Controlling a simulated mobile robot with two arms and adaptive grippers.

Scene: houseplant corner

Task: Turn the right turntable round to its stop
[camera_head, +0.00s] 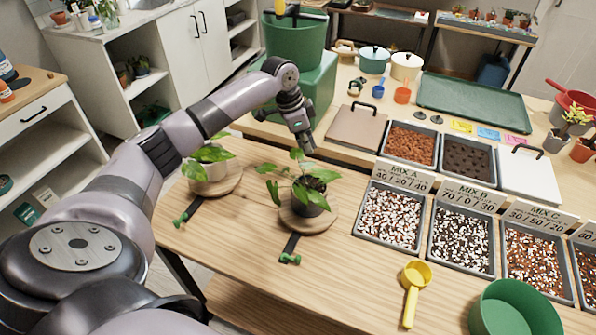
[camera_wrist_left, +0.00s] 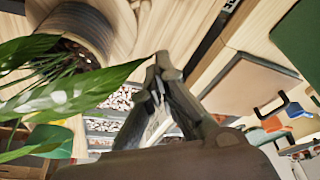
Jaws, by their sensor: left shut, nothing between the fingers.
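The right turntable (camera_head: 288,222) is a round wooden disc on the wooden bench. A leafy plant (camera_head: 306,186) in a dark pot (camera_head: 313,208) stands on it. A black strip with a green knob (camera_head: 290,259) reaches out from its front edge. My left gripper (camera_head: 306,150) is shut and empty above and behind this plant, apart from the disc. In the left wrist view my left gripper (camera_wrist_left: 160,68) has its fingertips together, and the dark pot (camera_wrist_left: 82,28) and a large leaf (camera_wrist_left: 75,95) are at the left. My right gripper is not in view.
Trays of mix (camera_head: 391,215) stand at the right, with a yellow scoop (camera_head: 412,285) and green bowl (camera_head: 510,310) in front. A lidded tray (camera_head: 357,128) lies behind.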

